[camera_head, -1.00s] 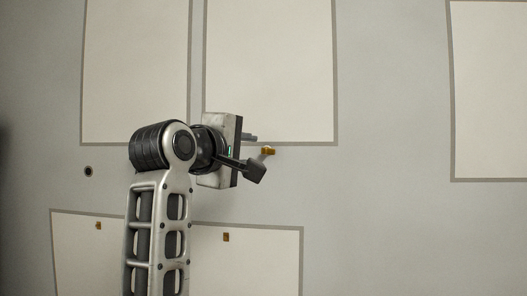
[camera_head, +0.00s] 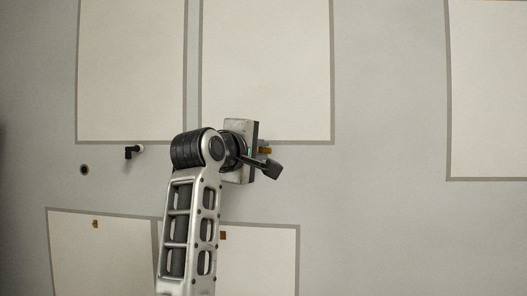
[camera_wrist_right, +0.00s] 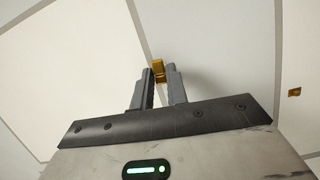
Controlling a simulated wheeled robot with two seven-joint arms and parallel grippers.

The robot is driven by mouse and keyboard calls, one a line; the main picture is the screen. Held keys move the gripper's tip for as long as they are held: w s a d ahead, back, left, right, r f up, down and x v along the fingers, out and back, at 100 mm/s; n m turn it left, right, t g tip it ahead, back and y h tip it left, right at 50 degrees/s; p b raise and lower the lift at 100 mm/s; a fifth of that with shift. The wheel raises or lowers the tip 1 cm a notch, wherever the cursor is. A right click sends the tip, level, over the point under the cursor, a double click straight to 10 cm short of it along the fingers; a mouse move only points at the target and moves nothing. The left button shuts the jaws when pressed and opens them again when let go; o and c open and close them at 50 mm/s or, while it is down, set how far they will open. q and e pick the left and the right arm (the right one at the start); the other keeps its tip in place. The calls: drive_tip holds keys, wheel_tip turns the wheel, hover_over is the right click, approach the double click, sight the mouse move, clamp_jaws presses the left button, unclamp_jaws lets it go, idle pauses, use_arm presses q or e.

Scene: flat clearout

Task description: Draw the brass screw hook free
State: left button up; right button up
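The brass screw hook (camera_head: 265,150) sticks out of the grey wall just below the upper middle pale panel. My right gripper (camera_head: 267,159) comes to it from the left, and its fingers partly cover it. In the right wrist view the hook (camera_wrist_right: 158,70) shows at the fingertips, between the two grey fingers (camera_wrist_right: 160,80). A gap shows between the fingers, so the gripper looks open around the hook's outer part. I cannot tell whether either finger touches it. My left gripper is not in view.
A black hook (camera_head: 132,151) and a dark round fitting (camera_head: 84,170) are on the wall to the left. Small brass pieces (camera_head: 95,224) (camera_head: 223,236) sit on the lower pale panels. The wall right of the hook is clear.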

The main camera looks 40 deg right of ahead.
clamp_jaws()
drive_tip(key=shift+c, duration=0.2)
unclamp_jaws()
clamp_jaws()
drive_tip(key=shift+s+a+b, duration=0.45)
drive_tip(key=shift+s+a, duration=0.05)
drive_tip(key=shift+a, duration=0.15)
drive_tip(key=shift+s+a, duration=0.15)
drive_tip(key=shift+a, duration=0.1)
